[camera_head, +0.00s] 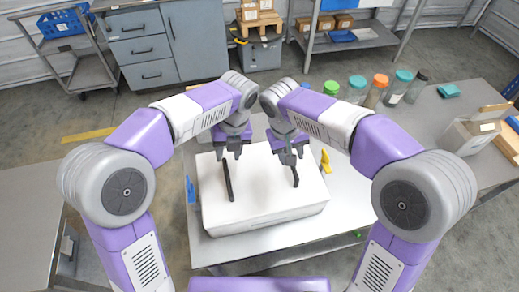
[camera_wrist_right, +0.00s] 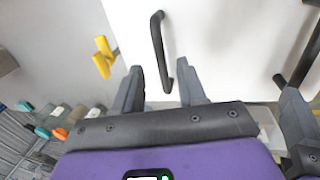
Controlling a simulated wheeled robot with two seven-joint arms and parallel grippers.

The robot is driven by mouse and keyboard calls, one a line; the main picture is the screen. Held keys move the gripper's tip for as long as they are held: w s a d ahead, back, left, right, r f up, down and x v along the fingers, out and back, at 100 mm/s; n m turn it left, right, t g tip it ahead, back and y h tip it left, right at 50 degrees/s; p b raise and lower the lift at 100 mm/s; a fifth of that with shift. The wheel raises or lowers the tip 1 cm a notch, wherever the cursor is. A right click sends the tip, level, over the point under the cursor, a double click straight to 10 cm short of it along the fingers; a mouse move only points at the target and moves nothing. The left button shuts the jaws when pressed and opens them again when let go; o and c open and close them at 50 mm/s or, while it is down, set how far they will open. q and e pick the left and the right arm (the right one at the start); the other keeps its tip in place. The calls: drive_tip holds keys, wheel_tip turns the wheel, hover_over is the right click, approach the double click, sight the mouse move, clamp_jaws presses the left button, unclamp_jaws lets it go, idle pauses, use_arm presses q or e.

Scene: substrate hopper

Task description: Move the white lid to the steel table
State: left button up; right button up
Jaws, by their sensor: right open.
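The white lid (camera_head: 262,187) lies flat on top of a pale box-like body on a steel table (camera_head: 345,205). Two black bar handles stand on the lid, a left one (camera_head: 228,182) and a right one (camera_head: 295,176). My left gripper (camera_head: 230,153) is open near the far end of the left handle. My right gripper (camera_head: 288,155) is open near the far end of the right handle. In the right wrist view, the right handle (camera_wrist_right: 158,45) shows partly between the open right fingertips (camera_wrist_right: 161,72), with gaps at both sides. Neither gripper visibly grasps a handle.
A yellow clamp (camera_head: 325,161) is at the lid's right side and a blue one (camera_head: 190,190) at its left. Several capped jars (camera_head: 375,92) stand on the right bench (camera_head: 435,125). A bare grey table (camera_head: 28,220) is at the left.

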sight(226, 166)
use_arm(q)
drive_tip(key=shift+s+a+f, duration=0.1)
drive_tip(key=shift+a+f, duration=0.15)
drive_tip(key=shift+f, duration=0.95)
drive_tip(key=shift+s+a+f, duration=0.1)
drive_tip(key=shift+a+f, duration=0.15)
drive_tip(key=shift+f, duration=0.9)
drive_tip(key=shift+s+a+f, duration=0.1)
drive_tip(key=shift+a+f, duration=0.15)
drive_tip(key=shift+f, duration=0.95)
use_arm(e)
drive_tip(key=shift+w+d+f, duration=0.1)
drive_tip(key=shift+d+f, duration=0.15)
drive_tip(key=shift+f, duration=0.95)
drive_tip(key=shift+s+d+f, duration=0.1)
drive_tip(key=shift+d+f, duration=0.15)
drive_tip(key=shift+f, duration=0.9)
drive_tip(key=shift+w+d+f, duration=0.1)
drive_tip(key=shift+d+f, duration=0.15)
drive_tip(key=shift+f, duration=0.95)
use_arm(q)
drive_tip(key=shift+c, duration=0.5)
use_arm(e)
drive_tip(key=shift+c, duration=0.5)
use_arm(q)
clamp_jaws()
use_arm(e)
clamp_jaws()
drive_tip(key=shift+r, duration=0.1)
